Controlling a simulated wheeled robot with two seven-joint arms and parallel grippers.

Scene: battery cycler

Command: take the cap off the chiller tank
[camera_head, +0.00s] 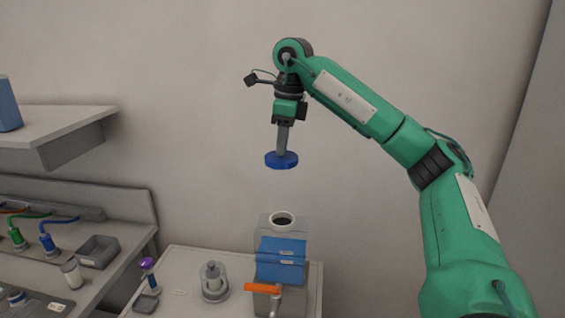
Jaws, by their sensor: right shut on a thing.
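The cap (281,160) is a flat blue disc. My right gripper (282,148) points straight down and is shut on it, holding it level in the air. The chiller tank (291,231) stands below, a grey box with a blue front panel and an orange handle (262,288) low on its front. Its round white-rimmed opening (282,219) is uncovered and dark inside. The cap hangs well above the opening, apart from it. My left gripper does not show.
The tank's pale bench (184,275) also bears a clear round vessel (213,282) and a purple-topped item (148,272). At left are a wall shelf (55,124) and a counter with a grey tray (98,251), a small jar (72,273), and green and blue cable plugs. Air around the cap is clear.

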